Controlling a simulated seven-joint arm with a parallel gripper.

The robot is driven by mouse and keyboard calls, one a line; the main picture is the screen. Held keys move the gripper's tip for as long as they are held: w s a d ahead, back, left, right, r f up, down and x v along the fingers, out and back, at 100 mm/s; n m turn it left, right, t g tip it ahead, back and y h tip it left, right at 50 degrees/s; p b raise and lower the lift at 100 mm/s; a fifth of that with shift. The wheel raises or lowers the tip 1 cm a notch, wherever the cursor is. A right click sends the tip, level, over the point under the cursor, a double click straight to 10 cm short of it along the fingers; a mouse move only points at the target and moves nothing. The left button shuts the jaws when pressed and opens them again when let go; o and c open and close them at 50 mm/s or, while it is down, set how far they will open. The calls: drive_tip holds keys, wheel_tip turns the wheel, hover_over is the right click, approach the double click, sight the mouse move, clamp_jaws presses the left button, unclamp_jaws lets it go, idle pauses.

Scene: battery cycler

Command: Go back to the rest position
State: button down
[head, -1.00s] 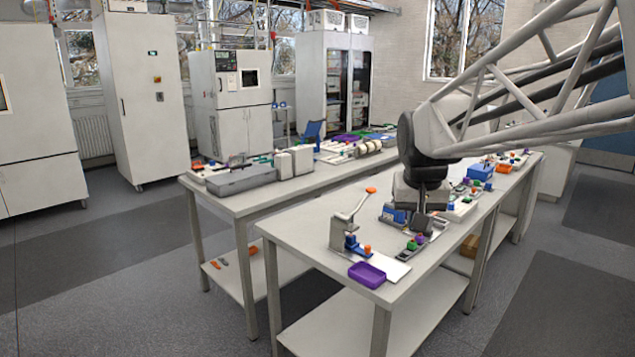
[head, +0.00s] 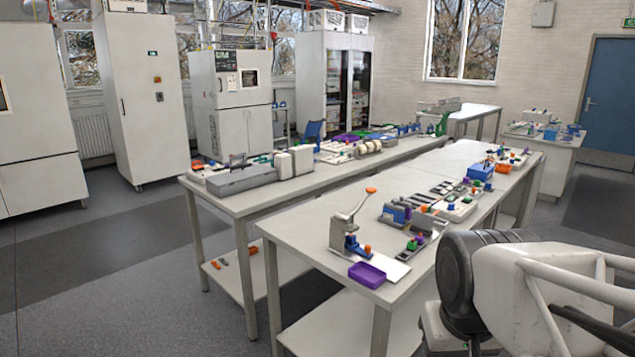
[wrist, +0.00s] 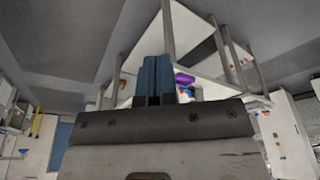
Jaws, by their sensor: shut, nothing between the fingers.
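My gripper shows in the wrist view with its two blue-grey fingers (wrist: 156,80) side by side, shut and empty. In the head view my arm is at the lower right, in front of the near table's right end. The gripper's fingers are out of sight there, at or below the bottom edge. The near table (head: 300,222) is clear of my arm on top. In the wrist view the table (wrist: 195,25) lies beyond the fingers, seen at a tilt.
On the near table stand a lever press (head: 345,225), a purple tray (head: 367,274), a blue bin (head: 480,171) and several small coloured parts. A second table (head: 232,208) runs behind it. Tall white cabinets (head: 140,100) line the back. The floor at left (head: 120,290) is open.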

drive_tip(key=shift+s+f, duration=0.4)
drive_tip(key=shift+s, duration=0.2)
drive_tip(key=shift+s+f, duration=0.35)
drive_tip(key=shift+s, duration=0.25)
